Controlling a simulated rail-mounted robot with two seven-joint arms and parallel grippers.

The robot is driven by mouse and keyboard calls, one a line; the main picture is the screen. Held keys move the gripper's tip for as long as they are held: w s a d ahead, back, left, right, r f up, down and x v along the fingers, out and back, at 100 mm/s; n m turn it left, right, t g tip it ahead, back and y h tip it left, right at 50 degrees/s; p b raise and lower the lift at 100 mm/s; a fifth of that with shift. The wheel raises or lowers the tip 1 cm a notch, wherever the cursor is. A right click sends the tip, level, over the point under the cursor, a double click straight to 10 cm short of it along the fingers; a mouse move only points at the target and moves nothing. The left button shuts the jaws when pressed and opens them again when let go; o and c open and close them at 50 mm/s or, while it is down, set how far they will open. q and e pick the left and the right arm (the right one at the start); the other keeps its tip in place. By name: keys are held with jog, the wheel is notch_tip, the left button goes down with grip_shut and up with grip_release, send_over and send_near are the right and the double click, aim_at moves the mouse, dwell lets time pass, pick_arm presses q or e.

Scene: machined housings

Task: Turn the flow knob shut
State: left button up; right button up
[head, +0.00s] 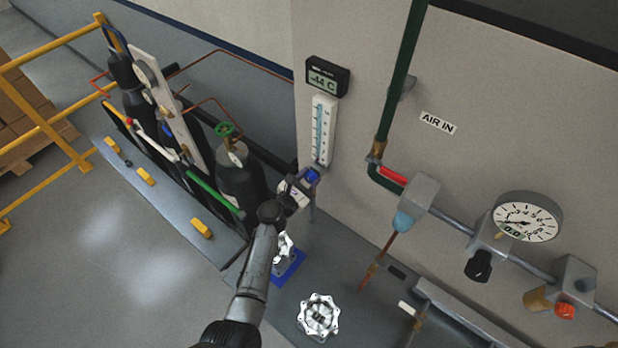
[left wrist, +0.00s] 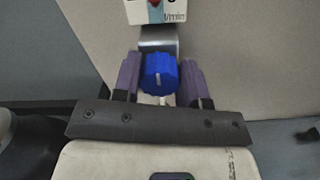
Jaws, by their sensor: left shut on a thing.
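The blue flow knob (left wrist: 159,75) sits below the white flow meter, whose lower end (left wrist: 155,10) reads "l/min" in the left wrist view. In the head view the knob (head: 312,176) shows under the flow meter tube (head: 322,130) on the wall. My left gripper (left wrist: 160,82) has its two purple fingers on either side of the knob, shut on it. In the head view my left gripper (head: 300,186) reaches up to the knob and partly hides it. My right gripper is not in view.
A pipe with a pressure gauge (head: 527,217), a black knob (head: 478,266) and an orange-red knob (head: 564,311) runs along the wall at right. Gas cylinders (head: 240,178) stand left of the arm. A digital display (head: 327,77) reads -44 C.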

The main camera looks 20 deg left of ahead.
pick_arm(q)
jog(key=shift+f, duration=0.15)
jog(key=o, duration=0.9)
jog(key=shift+o, duration=0.2)
jog(key=v, duration=1.2)
jog(key=shift+s+a, duration=0.15)
jog(key=shift+s, duration=0.15)
jog(key=shift+s+a, duration=0.15)
jog(key=shift+s, duration=0.45)
